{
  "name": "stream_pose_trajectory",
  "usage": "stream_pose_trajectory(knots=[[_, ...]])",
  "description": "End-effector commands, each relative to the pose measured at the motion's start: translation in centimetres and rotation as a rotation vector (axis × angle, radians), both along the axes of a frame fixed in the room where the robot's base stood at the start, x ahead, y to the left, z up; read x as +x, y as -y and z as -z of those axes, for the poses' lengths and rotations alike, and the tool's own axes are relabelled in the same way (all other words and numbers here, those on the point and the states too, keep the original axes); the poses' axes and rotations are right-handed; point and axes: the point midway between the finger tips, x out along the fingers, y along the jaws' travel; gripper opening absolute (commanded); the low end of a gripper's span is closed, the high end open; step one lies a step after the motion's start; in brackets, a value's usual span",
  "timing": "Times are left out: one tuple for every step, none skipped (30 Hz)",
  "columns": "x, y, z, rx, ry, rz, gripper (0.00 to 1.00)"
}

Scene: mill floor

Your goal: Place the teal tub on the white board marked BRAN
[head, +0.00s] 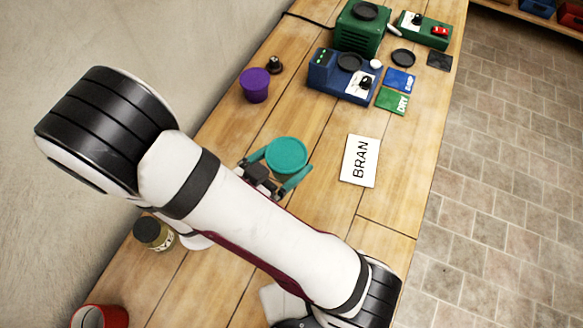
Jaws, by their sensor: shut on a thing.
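The teal tub (287,154) shows as a round teal top near the middle of the bench in the head view. My gripper (280,168) is shut on the teal tub, with a finger at either side of it. I cannot tell whether the tub touches the bench or hangs above it. The white board marked BRAN (360,161) lies on the bench to the right of the tub, apart from it. Its visible face is bare. My arm hides part of the bench below and left of the gripper.
A purple tub (255,86) and a small black knob-like item (275,64) stand up-left. A blue machine (344,77), a green machine (363,27) and a green DRY card (392,101) sit beyond. A jar (153,233) and a red container (101,317) stand lower left. Bench around BRAN is clear.

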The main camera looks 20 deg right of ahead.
Motion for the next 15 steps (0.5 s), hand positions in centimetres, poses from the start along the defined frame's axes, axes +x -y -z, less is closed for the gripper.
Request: stream_pose_trajectory(knots=[[0.0,0.0,-0.6,0.002,0.001,0.001,0.25],[0.0,0.0,-0.8,0.002,0.001,0.002,0.25],[0.0,0.0,-1.0,0.002,0.001,0.002,0.25],[0.0,0.1,-1.1,0.001,0.0,0.004,0.25],[0.0,0.3,-1.1,0.0,-0.001,0.01,0.25],[0.2,0.8,-1.1,0.0,-0.002,0.025,0.25],[0.4,1.4,-1.0,0.0,-0.002,0.044,0.25],[0.6,2.1,-1.0,0.001,-0.003,0.065,0.25],[0.9,3.4,-0.9,0.002,-0.003,0.102,0.25],[1.1,4.5,-0.8,0.003,-0.002,0.134,0.25],[1.3,5.7,-0.7,0.003,-0.002,0.169,0.25],[1.5,7.5,-0.6,0.003,-0.003,0.214,0.25],[1.6,8.8,-0.5,0.003,-0.003,0.249,0.25],[1.6,10.2,-0.5,0.003,-0.003,0.284,0.25],[1.5,12.1,-0.4,0.003,-0.003,0.331,0.25]])
